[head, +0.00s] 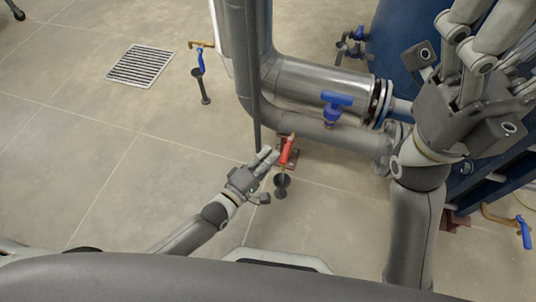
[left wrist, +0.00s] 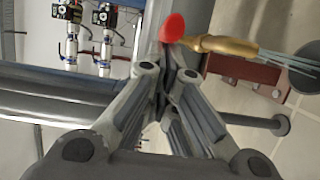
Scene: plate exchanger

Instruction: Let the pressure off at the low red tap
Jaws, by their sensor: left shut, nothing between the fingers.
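The low red tap has a red handle (head: 287,150) and a brass body; it stands low by the grey pipes. In the left wrist view the red handle (left wrist: 173,27) shows just beyond my fingertips, with the brass body (left wrist: 228,46) to its right. Thin pale streaks (left wrist: 290,63), looking like water, run from the brass end towards a dark funnel (head: 282,181). My left gripper (head: 269,154) is shut and empty, its tips close beside the red handle; I cannot tell whether they touch. My right gripper (head: 478,40) is raised at the upper right, its fingertips cut off by the frame.
Grey pipes (head: 318,82) with a blue-handled valve (head: 336,99) lie behind the tap. Other blue-handled taps stand at the left (head: 201,61) and lower right (head: 524,232). A floor grate (head: 143,66) lies at the upper left.

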